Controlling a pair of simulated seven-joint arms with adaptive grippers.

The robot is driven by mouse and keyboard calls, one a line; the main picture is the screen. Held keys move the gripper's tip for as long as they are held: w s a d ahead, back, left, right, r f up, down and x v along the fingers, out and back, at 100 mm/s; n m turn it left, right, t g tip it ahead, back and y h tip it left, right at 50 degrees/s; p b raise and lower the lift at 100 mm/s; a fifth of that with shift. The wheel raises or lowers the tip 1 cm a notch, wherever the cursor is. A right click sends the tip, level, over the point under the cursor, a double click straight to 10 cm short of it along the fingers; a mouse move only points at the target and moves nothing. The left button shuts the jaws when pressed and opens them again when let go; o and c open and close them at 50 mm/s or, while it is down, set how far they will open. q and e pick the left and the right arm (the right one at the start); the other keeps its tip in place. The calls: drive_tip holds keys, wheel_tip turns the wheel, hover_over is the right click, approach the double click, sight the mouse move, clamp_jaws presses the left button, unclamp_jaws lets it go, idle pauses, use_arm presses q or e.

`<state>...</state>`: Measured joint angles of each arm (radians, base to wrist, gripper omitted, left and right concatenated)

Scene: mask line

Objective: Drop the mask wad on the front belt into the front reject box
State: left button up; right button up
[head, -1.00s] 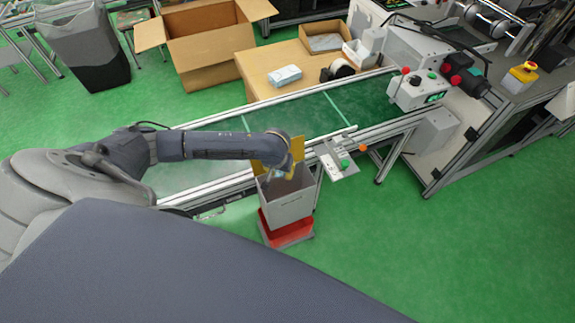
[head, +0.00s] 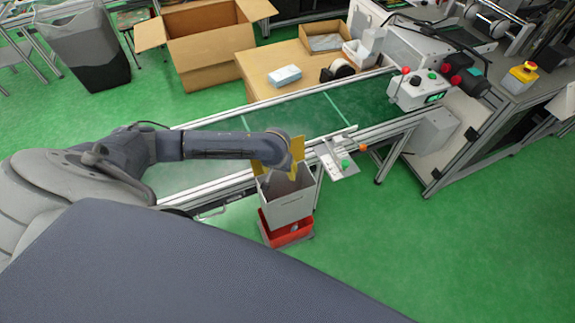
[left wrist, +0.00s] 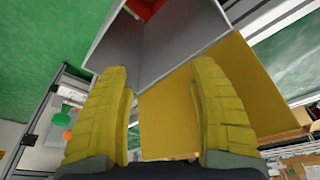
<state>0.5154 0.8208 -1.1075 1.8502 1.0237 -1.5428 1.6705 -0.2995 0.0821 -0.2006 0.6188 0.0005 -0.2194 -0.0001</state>
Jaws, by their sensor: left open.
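The front reject box (head: 290,207) is a grey open-topped bin with a red lower part (head: 283,238), standing at the near side of the front belt (head: 215,205). A yellow panel (head: 258,167) rises at its rim. My left gripper (head: 283,172) is at the box mouth, partly hidden by my wrist. In the left wrist view, its two yellow fingers (left wrist: 160,72) are apart with nothing between them, and the grey box wall (left wrist: 170,45) and yellow panel (left wrist: 180,115) lie beyond. I cannot make out the mask wad; most of the box's inside is hidden. My right gripper is not in view.
Behind the belt are a wooden table (head: 300,90) with a pale pack (head: 285,75) and a cardboard box (head: 205,40). A machine stands at right. Green floor is clear at front right.

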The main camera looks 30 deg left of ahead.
use_arm(q)
drive_tip(key=v, duration=1.1)
drive_tip(key=shift+s+r, duration=0.1)
drive_tip(key=shift+r, duration=0.05)
drive_tip(key=s+d+m+t+h, duration=0.3)
drive_tip(key=d+m, duration=0.4)
drive_tip(key=d, duration=0.6)
drive_tip(key=s+a+f+m+t+y, duration=0.1)
drive_tip(key=s+a+m+y, duration=0.2)
drive_tip(key=s+a+y, duration=0.75)
drive_tip(key=s+d+f+g+h, duration=0.1)
drive_tip(key=s+f+h, duration=0.15)
drive_tip(key=f, duration=0.85)
drive_tip(key=s+f+g+h, duration=0.1)
drive_tip(key=s+f+h, duration=0.15)
drive_tip(key=f, duration=0.95)
drive_tip(key=s+d+f+g+h, duration=0.1)
drive_tip(key=s+f+h, duration=0.15)
drive_tip(key=f, duration=0.85)
drive_tip(key=s+f+n+g, duration=0.2)
drive_tip(key=s+f+n, duration=0.1)
drive_tip(key=s+f, duration=1.5)
drive_tip(key=s, duration=0.3)
drive_tip(key=shift+a+n+g+h, duration=0.25)
drive_tip(key=shift+n+g+h, duration=0.05)
